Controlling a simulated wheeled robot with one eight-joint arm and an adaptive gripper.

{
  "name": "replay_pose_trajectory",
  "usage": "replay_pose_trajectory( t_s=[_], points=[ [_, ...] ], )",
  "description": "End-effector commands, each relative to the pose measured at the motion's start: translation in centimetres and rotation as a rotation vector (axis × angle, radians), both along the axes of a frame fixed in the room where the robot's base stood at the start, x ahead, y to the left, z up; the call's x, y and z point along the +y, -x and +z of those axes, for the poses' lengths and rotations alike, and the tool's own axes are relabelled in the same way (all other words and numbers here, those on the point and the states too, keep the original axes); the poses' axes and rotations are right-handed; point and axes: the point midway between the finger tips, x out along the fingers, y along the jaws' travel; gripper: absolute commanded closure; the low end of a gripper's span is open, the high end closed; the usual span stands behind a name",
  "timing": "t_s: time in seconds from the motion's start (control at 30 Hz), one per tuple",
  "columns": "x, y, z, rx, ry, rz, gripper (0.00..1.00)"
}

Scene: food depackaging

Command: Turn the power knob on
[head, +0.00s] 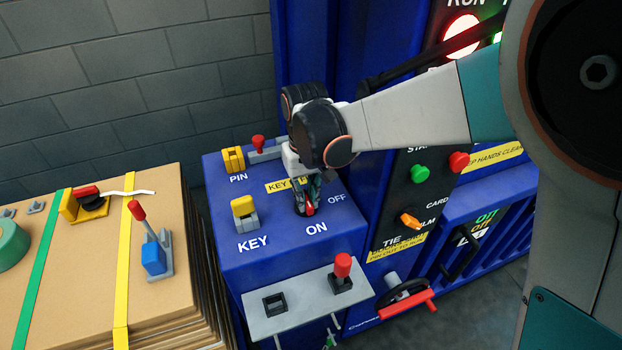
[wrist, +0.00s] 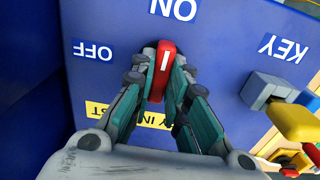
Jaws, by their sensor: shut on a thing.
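The red power knob (head: 309,209) is on top of the blue control box (head: 235,268), between the ON and OFF labels. In the wrist view the knob (wrist: 165,55) has a white line running along it, and its red bar points up toward ON, with OFF to its left. My gripper (head: 306,197) reaches down onto the knob from above. In the wrist view the gripper's two fingers (wrist: 162,78) are closed on either side of the knob. The knob's base is partly hidden by the fingers.
A yellow key (head: 244,212) and a yellow pin lock (head: 233,159) are left of the gripper. A red-topped lever (head: 342,268) stands on the front ledge. A strapped cardboard stack (head: 110,250) stands left, and a button panel (head: 425,190) right.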

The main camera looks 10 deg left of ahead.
Motion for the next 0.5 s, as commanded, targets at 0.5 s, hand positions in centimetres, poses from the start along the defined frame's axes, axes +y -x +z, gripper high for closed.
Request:
replay_pose_trajectory(
  t_s=[0.5],
  points=[
    [-0.02, 0.03, 0.24, 0.001, 0.001, 0.0, 0.65]
  ],
)
